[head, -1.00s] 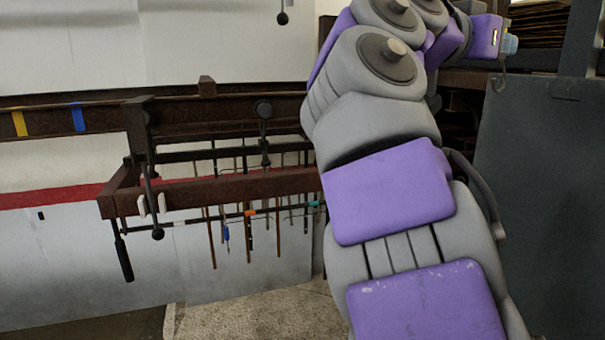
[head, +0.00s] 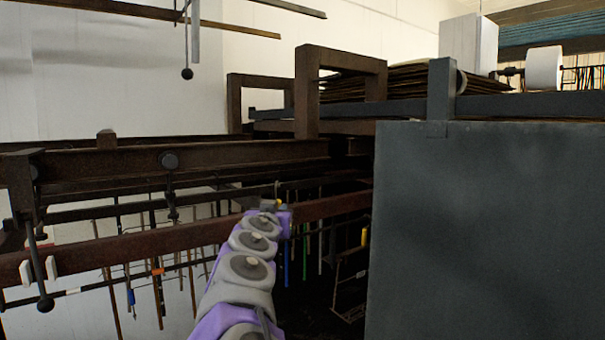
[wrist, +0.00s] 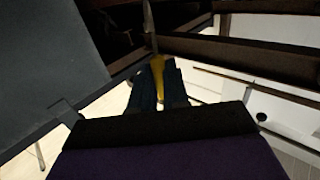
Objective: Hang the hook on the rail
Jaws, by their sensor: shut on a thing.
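My gripper (head: 268,204) is at the far end of my outstretched arm in the head view, in front of the rusty rails. In the wrist view my gripper (wrist: 157,84) is shut on the hook (wrist: 158,66), whose yellow part sits between the dark fingers. A thin grey part of the hook extends beyond the fingertips. A small bit of the hook (head: 277,188) shows above the gripper in the head view. A brown rail (head: 130,245) crosses behind my arm. I cannot tell whether the hook touches any rail.
A large dark grey panel (head: 480,230) stands close on the right of my arm. Several rods (head: 155,265) hang below the rails. A higher rusty beam (head: 230,152) runs behind. A shelf with stacked flat sheets (head: 400,82) is above right.

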